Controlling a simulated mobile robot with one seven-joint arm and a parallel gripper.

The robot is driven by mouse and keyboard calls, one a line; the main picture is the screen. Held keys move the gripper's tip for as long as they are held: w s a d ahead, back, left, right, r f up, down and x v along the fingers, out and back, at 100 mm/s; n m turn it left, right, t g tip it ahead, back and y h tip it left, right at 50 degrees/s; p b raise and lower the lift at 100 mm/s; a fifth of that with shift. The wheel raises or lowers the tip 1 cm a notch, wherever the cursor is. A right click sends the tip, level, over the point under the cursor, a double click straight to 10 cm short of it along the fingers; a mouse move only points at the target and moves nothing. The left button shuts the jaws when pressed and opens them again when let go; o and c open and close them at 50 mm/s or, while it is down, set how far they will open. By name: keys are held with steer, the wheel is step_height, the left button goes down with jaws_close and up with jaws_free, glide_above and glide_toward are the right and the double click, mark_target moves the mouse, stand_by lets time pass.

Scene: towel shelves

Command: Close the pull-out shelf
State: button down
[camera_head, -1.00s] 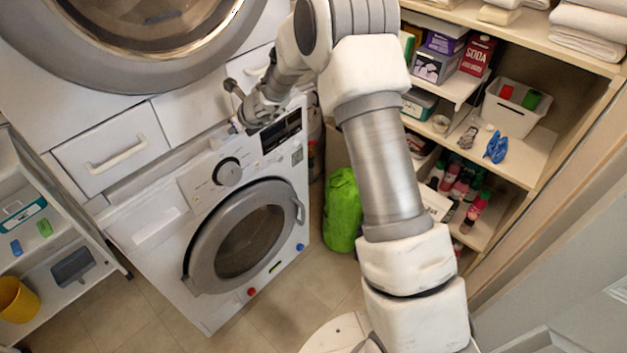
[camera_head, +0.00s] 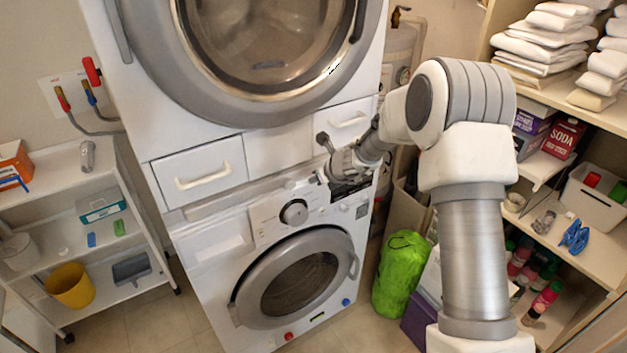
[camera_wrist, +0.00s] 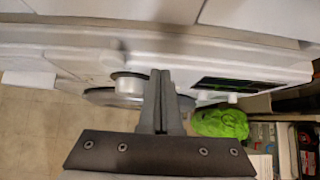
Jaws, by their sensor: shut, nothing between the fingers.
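The pull-out shelf (camera_head: 225,202) is a slim white panel between the drawers of the upper machine and the control panel of the lower washer. My gripper (camera_head: 322,176) is at the right part of the shelf front. In the wrist view its fingers (camera_wrist: 160,74) are together and empty, pointing at the shelf front. I cannot tell whether they touch it.
The lower washer (camera_head: 215,262) has a knob and round door. Drawers with handles (camera_head: 203,177) sit above the shelf. A white trolley (camera_head: 65,245) stands left, shelving (camera_head: 600,240) right. A green bag (camera_head: 402,272) is on the floor right of the washer.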

steer(key=s+d+r+n+g, duration=0.1)
steer(key=s+d+r+n, duration=0.1)
steer(key=s+r+n, duration=0.75)
steer(key=s+d+r+n, duration=0.3)
steer(key=s+r+n, duration=0.3)
steer(key=s+r, duration=0.55)
steer(key=s+d+n+h, duration=0.1)
steer(key=s+d+n, duration=0.2)
steer(key=s, duration=0.4)
steer(key=s+d+r+n+h, duration=0.1)
steer(key=s+d+n+h, duration=0.1)
steer(key=s+d+n, duration=0.2)
steer(key=s+d+n+h, duration=0.2)
steer(key=s+d+n, duration=0.2)
steer(key=s, duration=0.5)
steer(key=n, duration=0.2)
steer(key=shift+s+r+n+g+p, duration=0.15)
steer(key=shift+s+n+g+p, duration=0.2)
steer(key=shift+s+g+p, duration=0.05)
